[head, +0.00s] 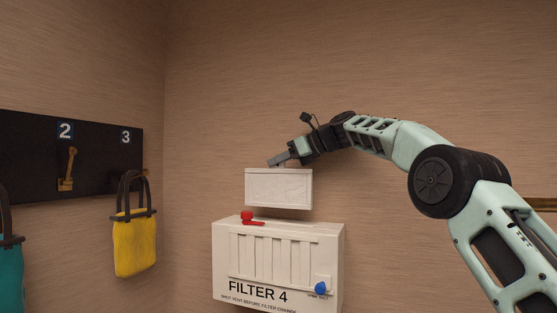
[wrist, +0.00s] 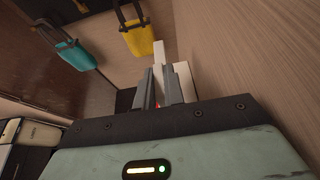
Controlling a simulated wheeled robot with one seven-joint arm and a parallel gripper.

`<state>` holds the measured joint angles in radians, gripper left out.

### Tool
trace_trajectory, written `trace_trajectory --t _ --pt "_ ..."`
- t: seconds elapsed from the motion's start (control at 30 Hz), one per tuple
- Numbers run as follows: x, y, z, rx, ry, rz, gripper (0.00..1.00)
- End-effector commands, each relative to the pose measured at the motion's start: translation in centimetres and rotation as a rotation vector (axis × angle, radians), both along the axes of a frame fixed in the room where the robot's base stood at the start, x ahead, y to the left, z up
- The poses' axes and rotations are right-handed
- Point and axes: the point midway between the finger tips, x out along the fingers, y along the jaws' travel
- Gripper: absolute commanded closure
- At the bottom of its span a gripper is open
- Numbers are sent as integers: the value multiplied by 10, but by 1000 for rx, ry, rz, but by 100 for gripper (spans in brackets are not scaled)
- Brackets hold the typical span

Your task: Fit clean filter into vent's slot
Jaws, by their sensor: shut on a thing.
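The clean filter (head: 279,188) is a white, framed rectangular panel. It is upright above the vent (head: 227,262), a white wall box labelled "FILTER 4" with vertical slats. A narrow gap seems to show between the filter's lower edge and the vent's top; the slot itself cannot be made out. My gripper (head: 278,161) is shut on the filter's top edge. In the wrist view, my gripper's two grey fingers (wrist: 158,88) close on the white filter (wrist: 184,82). A red lever (head: 250,218) lies at the vent's top left, and a blue knob (head: 321,288) is at its lower right front.
A dark hook board (head: 98,160) numbered 2 and 3 is on the left wall. A yellow bag (head: 134,243) and a teal bag (head: 10,270) hang from it. The wall around and above the vent is clear.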

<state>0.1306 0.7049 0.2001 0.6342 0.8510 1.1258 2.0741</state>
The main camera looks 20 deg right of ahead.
Motion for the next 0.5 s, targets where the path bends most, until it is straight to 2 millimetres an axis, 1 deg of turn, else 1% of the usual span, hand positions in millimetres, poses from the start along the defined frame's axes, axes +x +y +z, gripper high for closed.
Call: trace_trajectory --t 0.03,0.23,0.33,0.5 --pt "0 0 -9 0 0 0 100" --pt "0 1 -26 1 1 1 100" --pt "0 0 -32 2 1 1 100" --pt "0 1 -34 0 -1 1 100"
